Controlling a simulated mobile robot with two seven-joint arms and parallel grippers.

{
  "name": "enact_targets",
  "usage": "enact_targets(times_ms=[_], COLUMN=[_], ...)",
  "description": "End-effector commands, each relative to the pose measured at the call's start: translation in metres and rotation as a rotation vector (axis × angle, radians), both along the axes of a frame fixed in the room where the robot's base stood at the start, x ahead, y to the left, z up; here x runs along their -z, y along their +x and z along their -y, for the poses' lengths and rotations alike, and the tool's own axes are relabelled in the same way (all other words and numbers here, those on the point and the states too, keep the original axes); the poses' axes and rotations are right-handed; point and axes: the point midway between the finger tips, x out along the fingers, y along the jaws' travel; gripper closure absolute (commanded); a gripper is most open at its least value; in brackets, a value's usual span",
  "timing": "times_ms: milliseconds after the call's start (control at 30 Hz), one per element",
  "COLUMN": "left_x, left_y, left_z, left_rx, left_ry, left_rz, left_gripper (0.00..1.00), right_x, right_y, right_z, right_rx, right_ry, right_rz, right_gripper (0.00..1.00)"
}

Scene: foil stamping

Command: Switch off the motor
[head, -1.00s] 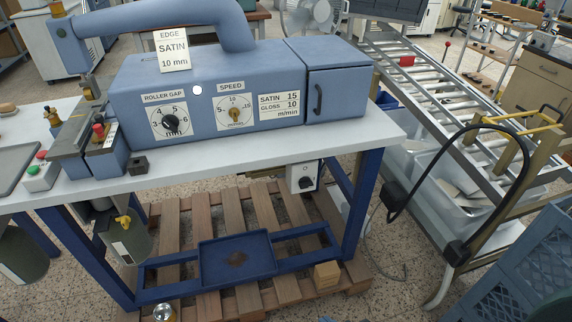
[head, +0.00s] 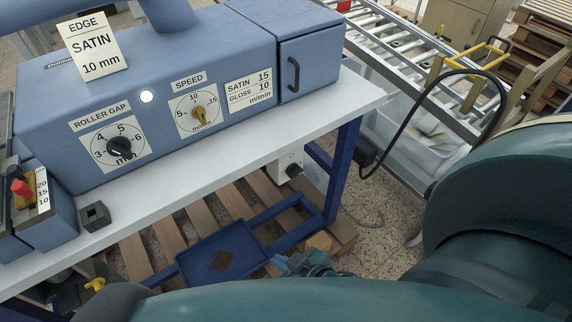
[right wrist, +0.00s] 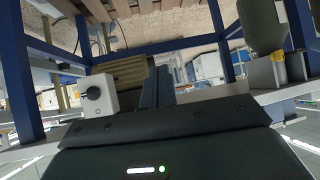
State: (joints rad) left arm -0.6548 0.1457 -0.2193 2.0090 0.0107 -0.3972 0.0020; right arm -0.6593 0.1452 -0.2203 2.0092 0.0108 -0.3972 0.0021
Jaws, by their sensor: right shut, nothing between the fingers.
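A light grey switch box (head: 287,160) with a black rotary knob (head: 294,170) hangs under the front edge of the table. In the right wrist view the box (right wrist: 107,82) and its knob (right wrist: 93,93) are left of my fingers; I cannot read its setting. My right gripper (head: 290,264) is below the box, near the floor frame, and looks apart from it. In the right wrist view its dark fingers (right wrist: 157,88) are together and empty. The blue machine (head: 210,65) has a lit white lamp (head: 147,96). My left gripper is out of view.
The white tabletop (head: 330,112) overhangs the switch box. A blue table leg (head: 343,160) stands right of it. A blue tray (head: 205,262) lies on the low frame above a wooden pallet. A black cable (head: 425,95) loops at the roller conveyor (head: 400,50).

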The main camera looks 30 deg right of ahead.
Motion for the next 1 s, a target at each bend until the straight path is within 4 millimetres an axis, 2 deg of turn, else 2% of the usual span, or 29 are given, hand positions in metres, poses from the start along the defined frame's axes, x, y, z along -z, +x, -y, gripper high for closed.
enact_targets(times_ms=[233,367,467,600,700,833,1000], left_x=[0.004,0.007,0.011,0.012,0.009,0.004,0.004], left_y=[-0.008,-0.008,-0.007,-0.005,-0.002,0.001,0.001], left_z=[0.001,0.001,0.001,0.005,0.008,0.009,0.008], left_rx=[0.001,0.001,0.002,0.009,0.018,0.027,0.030], left_ry=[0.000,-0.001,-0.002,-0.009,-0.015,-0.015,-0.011], left_rz=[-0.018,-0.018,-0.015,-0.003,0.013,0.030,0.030], left_gripper=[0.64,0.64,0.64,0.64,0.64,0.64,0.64], right_x=[0.003,-0.002,-0.017,-0.058,-0.089,-0.117,-0.126], right_y=[-0.004,0.015,0.047,0.094,0.115,0.128,0.130], right_z=[0.001,0.020,0.055,0.108,0.136,0.157,0.163], right_rx=[-0.001,0.004,0.024,0.078,0.121,0.163,0.179], right_ry=[-0.002,-0.009,-0.017,-0.032,-0.045,-0.058,-0.059], right_rz=[-0.012,-0.018,-0.041,-0.085,-0.111,-0.136,-0.148], right_gripper=[1.00,1.00,1.00,1.00,1.00,1.00,1.00])
